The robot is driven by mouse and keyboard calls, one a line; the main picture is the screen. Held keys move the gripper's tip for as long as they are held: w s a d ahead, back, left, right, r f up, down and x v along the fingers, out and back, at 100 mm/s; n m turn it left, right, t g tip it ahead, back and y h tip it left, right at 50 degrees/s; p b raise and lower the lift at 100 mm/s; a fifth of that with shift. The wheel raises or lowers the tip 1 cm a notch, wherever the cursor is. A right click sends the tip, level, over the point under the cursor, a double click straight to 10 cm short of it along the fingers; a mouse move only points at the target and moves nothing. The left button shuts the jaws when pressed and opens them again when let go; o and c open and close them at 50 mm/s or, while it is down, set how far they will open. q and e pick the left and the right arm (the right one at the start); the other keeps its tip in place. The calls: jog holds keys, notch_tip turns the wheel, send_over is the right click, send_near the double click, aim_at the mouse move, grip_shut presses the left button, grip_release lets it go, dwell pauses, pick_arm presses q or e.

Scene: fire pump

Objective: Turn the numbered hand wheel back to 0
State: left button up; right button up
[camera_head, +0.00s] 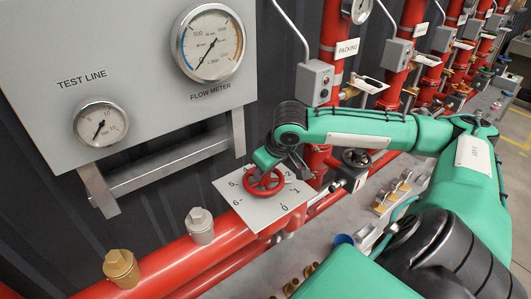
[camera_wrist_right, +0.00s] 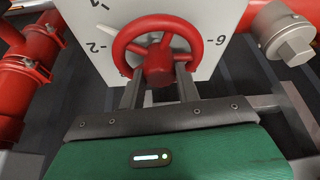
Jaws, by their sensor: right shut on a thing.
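The red hand wheel (camera_head: 264,183) sits in front of a pale square plate (camera_head: 262,212) with numbers around it; 0, 1, 2, 5 and 6 can be made out in the head view. My right gripper (camera_head: 269,163) reaches the wheel from above and is shut on it. In the right wrist view, its two fingers (camera_wrist_right: 159,82) stand on either side of the wheel's hub (camera_wrist_right: 158,66), across the rim. The numbers 1, 2 and 6 show on the plate there. My left gripper is not in view.
A grey panel with a flow meter (camera_head: 209,42) and a test line gauge (camera_head: 101,123) hangs above left. Red pipes (camera_head: 160,254) run below the plate, with a silver plug (camera_head: 200,226) and a brass plug (camera_head: 121,268). A black-wheeled valve (camera_head: 356,157) is right of the plate.

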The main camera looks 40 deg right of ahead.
jog(key=shift+m, duration=0.4)
jog(key=shift+r, duration=0.1)
jog(key=shift+r+h+p, duration=0.1)
jog(key=shift+h+p, duration=0.2)
jog(key=shift+p, duration=0.05)
jog(key=m+p, duration=0.2)
jog(key=m, duration=0.1)
jog(key=shift+a+r+h+p, duration=0.1)
jog(key=shift+h+p, duration=0.25)
jog(key=shift+h, duration=0.05)
jog(key=m+h+p, duration=0.1)
jog(key=m+p, duration=0.3)
jog(key=shift+a+g, duration=0.1)
jog(key=shift+g, duration=0.3)
jog(key=shift+w+m+h+p, duration=0.1)
jog(key=shift+m+h+p, duration=0.2)
jog(key=shift+f, duration=0.25)
